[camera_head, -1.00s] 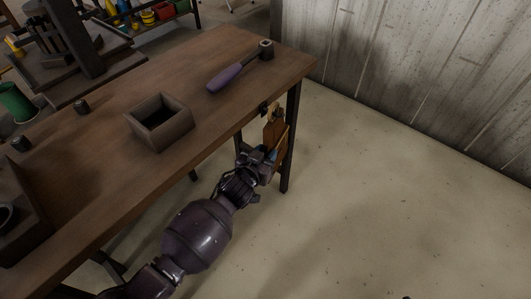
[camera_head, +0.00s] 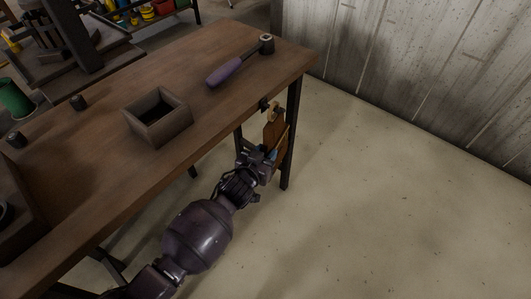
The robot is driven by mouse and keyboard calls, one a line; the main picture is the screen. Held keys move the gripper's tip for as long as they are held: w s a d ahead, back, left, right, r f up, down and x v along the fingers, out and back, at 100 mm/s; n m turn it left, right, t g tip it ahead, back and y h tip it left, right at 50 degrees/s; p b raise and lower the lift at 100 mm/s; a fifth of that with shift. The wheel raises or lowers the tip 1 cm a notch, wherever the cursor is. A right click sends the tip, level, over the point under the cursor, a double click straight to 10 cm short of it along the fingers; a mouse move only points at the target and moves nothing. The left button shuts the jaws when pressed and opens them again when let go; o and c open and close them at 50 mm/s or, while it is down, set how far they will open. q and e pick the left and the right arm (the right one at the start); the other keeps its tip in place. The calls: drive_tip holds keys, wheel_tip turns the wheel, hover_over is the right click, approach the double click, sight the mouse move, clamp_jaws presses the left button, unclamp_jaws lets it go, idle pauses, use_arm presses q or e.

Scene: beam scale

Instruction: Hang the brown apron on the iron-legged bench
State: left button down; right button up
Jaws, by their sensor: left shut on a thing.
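The iron-legged bench (camera_head: 190,90) has a brown wooden top and dark legs, and it fills the left and middle of the head view. A small dark hook (camera_head: 265,105) shows on its right front edge. The brown apron (camera_head: 277,134) hangs upright just below that edge, by the front right leg. Its top is close to the hook; I cannot tell whether it is on the hook. My left gripper (camera_head: 268,157) is shut on the apron's lower part, which it partly hides. My right gripper is out of view.
A purple-handled ratchet (camera_head: 231,71) and an open wooden box (camera_head: 158,118) lie on the bench top. Small dark cylinders and a green cup (camera_head: 15,100) are at the left. A plank wall (camera_head: 420,70) stands behind. The floor at right is clear.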

use_arm(q)
drive_tip(key=c, duration=0.7)
unclamp_jaws()
drive_tip(key=shift+p+v, duration=1.5)
drive_tip(key=shift+v, duration=3.95)
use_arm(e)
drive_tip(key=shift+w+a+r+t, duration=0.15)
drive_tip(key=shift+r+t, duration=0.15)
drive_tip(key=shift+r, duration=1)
use_arm(q)
drive_tip(key=s+a+r+n+g+y+p, duration=0.1)
drive_tip(key=s+a+y+p, duration=0.1)
drive_tip(key=s+a, duration=0.4)
drive_tip(key=s+a+r+n+g+y+p, duration=0.1)
drive_tip(key=s+a+y+p, duration=0.1)
drive_tip(key=s+a, duration=0.5)
drive_tip(key=s+a+r+n+g+y+p, duration=0.1)
drive_tip(key=s+a, duration=0.6)
drive_tip(key=s, duration=0.8)
drive_tip(key=shift+r+n+y+p, duration=0.3)
drive_tip(key=shift+r+y+p, duration=0.15)
drive_tip(key=shift+y+p, duration=0.35)
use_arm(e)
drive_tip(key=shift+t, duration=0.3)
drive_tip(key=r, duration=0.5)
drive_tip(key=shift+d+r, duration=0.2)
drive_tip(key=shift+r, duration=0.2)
